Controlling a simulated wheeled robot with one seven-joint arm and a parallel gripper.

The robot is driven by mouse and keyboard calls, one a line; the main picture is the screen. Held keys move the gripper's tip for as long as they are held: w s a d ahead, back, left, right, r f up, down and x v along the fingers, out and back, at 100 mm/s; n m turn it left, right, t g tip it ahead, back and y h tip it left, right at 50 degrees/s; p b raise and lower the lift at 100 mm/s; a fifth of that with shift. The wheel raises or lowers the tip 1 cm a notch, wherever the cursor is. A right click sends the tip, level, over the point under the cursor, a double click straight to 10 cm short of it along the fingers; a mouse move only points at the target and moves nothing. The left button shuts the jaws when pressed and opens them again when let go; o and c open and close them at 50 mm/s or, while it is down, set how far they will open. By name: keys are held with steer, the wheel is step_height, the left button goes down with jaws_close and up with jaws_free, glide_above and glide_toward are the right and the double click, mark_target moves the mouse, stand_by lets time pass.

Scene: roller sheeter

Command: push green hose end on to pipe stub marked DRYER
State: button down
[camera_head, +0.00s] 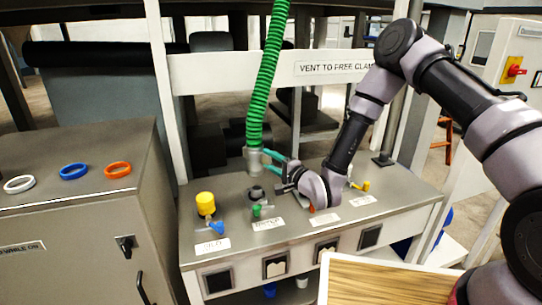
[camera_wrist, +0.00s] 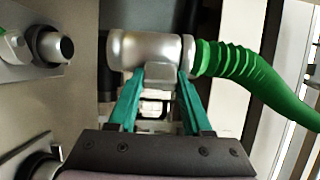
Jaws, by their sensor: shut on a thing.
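The green hose (camera_head: 266,80) hangs from above and ends in a silver-grey cuff (camera_head: 253,160). My gripper (camera_head: 262,158) has its teal fingers shut on this cuff, which also shows in the wrist view (camera_wrist: 148,49). A short dark pipe stub (camera_head: 256,192) with a green handle (camera_head: 256,210) stands on the grey bench just below the cuff. In the wrist view a dark-ended stub (camera_wrist: 54,47) lies left of the cuff, roughly in line, with a gap between. The label (camera_head: 268,224) in front of the green-handled stub is too small to read surely.
A yellow-capped stub (camera_head: 205,204) with a blue handle (camera_head: 216,228) stands to the left. My arm hides part of the bench at right, where a yellow handle (camera_head: 362,186) shows. White, blue and orange rings (camera_head: 118,169) lie on the left cabinet (camera_head: 75,195).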

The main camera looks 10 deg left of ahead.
steer(key=shift+f, duration=2.7)
steer(key=shift+d+f, duration=0.1)
steer(key=shift+f, duration=0.1)
steer(key=shift+f, duration=0.2)
steer(key=shift+f, duration=0.35)
steer(key=shift+f, duration=0.45)
steer(key=shift+f, duration=0.35)
steer(key=shift+f, duration=0.25)
steer(key=shift+c, duration=1.3)
jaws_free()
